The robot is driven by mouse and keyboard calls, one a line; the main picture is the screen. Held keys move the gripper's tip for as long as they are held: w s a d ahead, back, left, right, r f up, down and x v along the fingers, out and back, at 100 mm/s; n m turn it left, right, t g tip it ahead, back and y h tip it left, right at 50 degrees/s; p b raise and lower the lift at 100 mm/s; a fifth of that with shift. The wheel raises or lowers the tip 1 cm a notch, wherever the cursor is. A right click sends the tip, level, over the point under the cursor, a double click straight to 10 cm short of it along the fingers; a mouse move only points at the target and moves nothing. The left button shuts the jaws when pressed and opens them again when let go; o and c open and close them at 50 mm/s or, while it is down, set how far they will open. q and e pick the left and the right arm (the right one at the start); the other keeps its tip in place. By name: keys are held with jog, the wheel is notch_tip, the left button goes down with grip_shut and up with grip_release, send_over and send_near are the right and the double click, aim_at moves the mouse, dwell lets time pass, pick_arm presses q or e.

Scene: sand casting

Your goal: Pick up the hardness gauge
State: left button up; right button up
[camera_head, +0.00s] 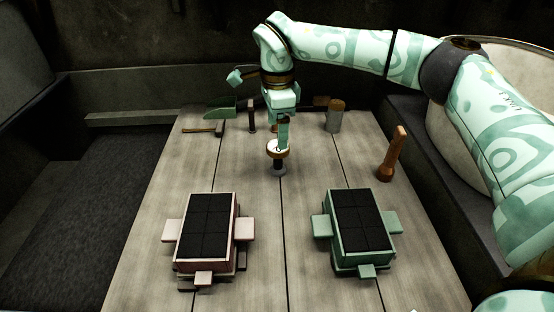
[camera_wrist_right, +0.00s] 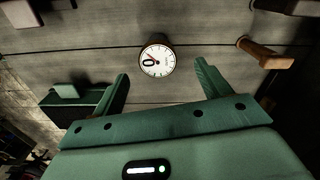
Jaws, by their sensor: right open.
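The hardness gauge (camera_head: 278,155) stands upright on the wooden table, with a round white dial on top and a dark stem and foot below. In the right wrist view its dial (camera_wrist_right: 156,60) faces the camera, just beyond and between the two fingertips. My right gripper (camera_head: 283,146) points down at the gauge, and one finger overlaps the dial in the head view. In the right wrist view my right gripper (camera_wrist_right: 163,76) is open, with a wide gap and nothing held. Contact with the gauge cannot be told. My left gripper is not in view.
A red-framed box (camera_head: 236,235) and a green-framed box (camera_head: 336,240) stand at the front. A brown wooden tool (camera_head: 393,155) stands at right. A cylinder (camera_head: 334,117), a hammer (camera_head: 203,130) and a green scoop-like thing (camera_head: 221,108) are at the back. The table between the boxes is clear.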

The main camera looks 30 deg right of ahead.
aim_at(278, 159)
notch_tip(278, 159, down, 5)
jog(key=shift+w+f+b, duration=0.1)
jog(key=shift+w+b, duration=0.05)
jog(key=shift+b, duration=0.35)
jog(key=shift+f, duration=0.3)
jog(key=f, duration=0.1)
jog(key=f+b, duration=0.1)
jog(key=f, duration=0.1)
jog(key=f+b, duration=0.1)
jog(key=shift+s+f, duration=0.3)
jog(key=shift+f, duration=0.1)
jog(key=shift+r, duration=0.1)
jog(key=c, duration=1.2)
